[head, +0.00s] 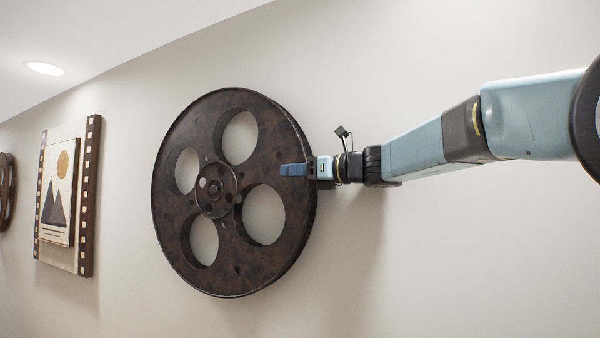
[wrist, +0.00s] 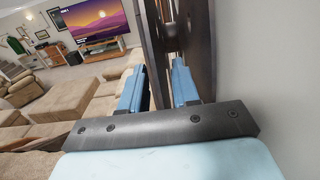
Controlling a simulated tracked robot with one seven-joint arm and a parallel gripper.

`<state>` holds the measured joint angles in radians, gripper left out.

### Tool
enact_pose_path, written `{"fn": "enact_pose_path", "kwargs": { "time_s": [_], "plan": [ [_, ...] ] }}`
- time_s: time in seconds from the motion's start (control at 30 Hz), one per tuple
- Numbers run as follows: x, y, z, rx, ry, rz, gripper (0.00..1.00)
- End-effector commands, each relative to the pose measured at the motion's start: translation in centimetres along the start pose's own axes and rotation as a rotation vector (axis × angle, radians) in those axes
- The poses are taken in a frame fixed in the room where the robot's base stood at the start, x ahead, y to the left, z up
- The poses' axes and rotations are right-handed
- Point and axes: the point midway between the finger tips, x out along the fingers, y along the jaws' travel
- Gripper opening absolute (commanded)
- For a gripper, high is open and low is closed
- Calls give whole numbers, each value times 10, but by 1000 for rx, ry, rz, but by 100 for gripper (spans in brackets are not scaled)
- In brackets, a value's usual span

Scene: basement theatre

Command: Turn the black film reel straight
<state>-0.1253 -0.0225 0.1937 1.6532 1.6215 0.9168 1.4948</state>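The black film reel (head: 230,268), a large dark brown-black disc with round cut-outs and a hub, hangs on the pale wall in the head view. My gripper (head: 294,169) is at its right rim, with one blue finger in front of its face. In the wrist view, the reel (wrist: 155,45) shows edge-on as two upright dark plates. The near plate passes between the two blue fingers of my gripper (wrist: 158,85). The right finger is between the two plates. I cannot tell whether the fingers press on the plate. The far finger is hidden in the head view.
A framed mountain-and-sun picture (head: 62,195) hangs left of the reel, and another dark reel (head: 6,190) shows at the far left edge. In the wrist view, sofas (wrist: 58,88) and a television (wrist: 97,22) stand across the room. The wall below the arm is bare.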

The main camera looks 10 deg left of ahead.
Motion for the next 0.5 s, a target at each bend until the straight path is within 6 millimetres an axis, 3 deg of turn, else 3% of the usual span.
{"fn": "enact_pose_path", "kwargs": {
  "time_s": [0.3,0.5],
  "plan": [
    [0,1,0,0,0,1,0],
    [0,2,0,0,0,3,0]
  ]
}}
